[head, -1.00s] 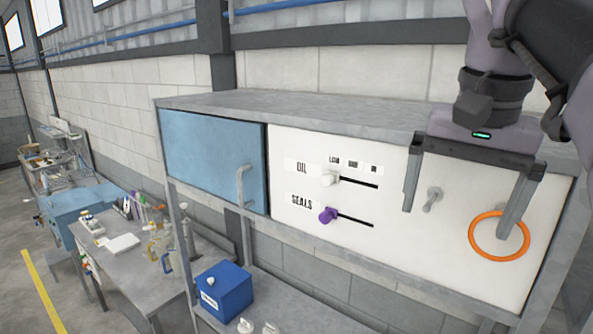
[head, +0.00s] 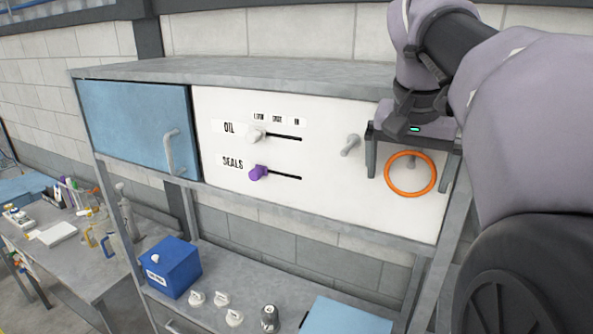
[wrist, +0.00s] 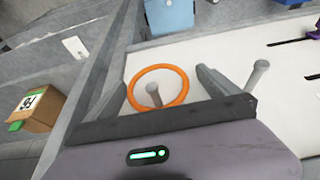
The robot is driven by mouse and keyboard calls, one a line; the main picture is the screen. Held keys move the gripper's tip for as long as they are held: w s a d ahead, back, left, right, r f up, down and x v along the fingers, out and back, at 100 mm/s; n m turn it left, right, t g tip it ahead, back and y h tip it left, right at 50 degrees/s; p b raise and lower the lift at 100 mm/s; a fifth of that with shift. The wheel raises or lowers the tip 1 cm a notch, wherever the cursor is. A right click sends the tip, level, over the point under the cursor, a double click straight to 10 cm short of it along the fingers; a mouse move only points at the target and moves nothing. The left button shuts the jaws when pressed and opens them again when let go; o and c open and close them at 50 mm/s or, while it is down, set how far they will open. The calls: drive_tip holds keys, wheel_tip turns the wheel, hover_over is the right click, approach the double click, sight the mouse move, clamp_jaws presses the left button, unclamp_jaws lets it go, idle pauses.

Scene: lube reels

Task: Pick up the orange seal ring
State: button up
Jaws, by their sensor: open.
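The orange seal ring (head: 410,195) hangs on a peg at the right part of the white panel (head: 330,195). It also shows in the wrist view (wrist: 186,84), with the peg (wrist: 154,95) inside its loop. My gripper (head: 410,172) is open in front of the panel, one finger to each side of the ring. In the wrist view the ring lies between the two spread fingers, and they seem not to touch it. How far the fingertips are from the panel is hard to tell.
A second, bare peg (head: 349,146) sticks out left of the ring, close to one finger. A white knob (head: 255,136) and a purple knob (head: 259,173) sit in slots further left. Below, a shelf holds a blue box (head: 173,268) and several small fittings.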

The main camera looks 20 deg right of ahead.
drive_tip(key=shift+w+d+f, duration=0.1)
drive_tip(key=shift+d+f, duration=0.05)
drive_tip(key=shift+f, duration=0.2)
drive_tip(key=shift+s+d, duration=0.2)
drive_tip(key=shift+s, duration=0.05)
drive_tip(key=shift+w+a, duration=0.1)
drive_tip(key=shift+a, duration=0.05)
drive_tip(key=c, duration=1.1)
drive_tip(key=shift+r, duration=0.1)
drive_tip(key=shift+c, duration=0.2)
